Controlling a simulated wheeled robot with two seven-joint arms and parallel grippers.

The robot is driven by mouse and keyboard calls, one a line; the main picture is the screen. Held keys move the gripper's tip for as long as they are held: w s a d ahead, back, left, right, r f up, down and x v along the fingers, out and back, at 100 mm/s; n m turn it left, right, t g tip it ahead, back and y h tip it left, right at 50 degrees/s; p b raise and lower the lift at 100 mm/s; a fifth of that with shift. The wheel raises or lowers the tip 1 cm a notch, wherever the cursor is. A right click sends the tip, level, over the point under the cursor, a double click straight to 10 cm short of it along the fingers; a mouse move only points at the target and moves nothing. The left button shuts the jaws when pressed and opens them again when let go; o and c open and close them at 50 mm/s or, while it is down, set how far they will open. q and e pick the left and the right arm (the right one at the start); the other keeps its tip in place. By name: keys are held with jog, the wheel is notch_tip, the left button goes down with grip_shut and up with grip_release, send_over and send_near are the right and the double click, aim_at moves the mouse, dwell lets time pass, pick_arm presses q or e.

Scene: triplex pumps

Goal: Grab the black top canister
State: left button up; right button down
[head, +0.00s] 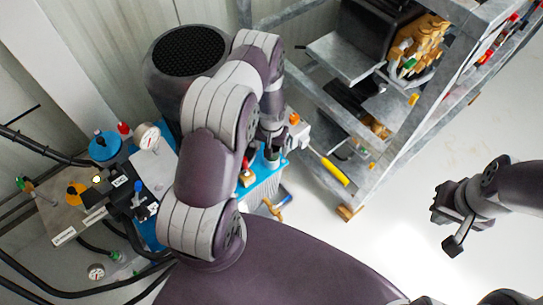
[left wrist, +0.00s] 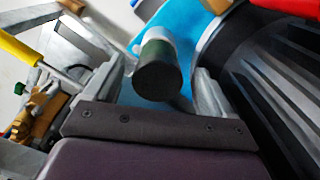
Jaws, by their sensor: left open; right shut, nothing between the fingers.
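The black top canister (left wrist: 158,72) shows in the left wrist view as a short cylinder with a dark round end facing the camera, a dark green side and a pale collar behind. My left gripper (left wrist: 160,82) is open, with one finger on each side of the canister in that view; I cannot tell whether either touches it. In the head view my left gripper (head: 271,148) points down over the blue pump unit, and my arm hides the canister. My right gripper (head: 458,215) is shut and empty, far off at the right above the floor.
A big black motor (head: 188,52) stands behind my left arm; its ribbed side (left wrist: 265,80) is close right of the gripper in the wrist view. A grey metal frame (head: 330,150) and a yellow-handled tool (head: 335,173) are to the right. Gauges and hoses crowd the left. The right floor is clear.

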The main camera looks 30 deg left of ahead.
pick_arm(q)
notch_tip(320, 180, down, 2)
jog(key=shift+w+d+f, duration=0.1)
jog(key=shift+w+d, duration=0.05)
jog(key=c, duration=1.3)
jog(key=shift+o, duration=0.2)
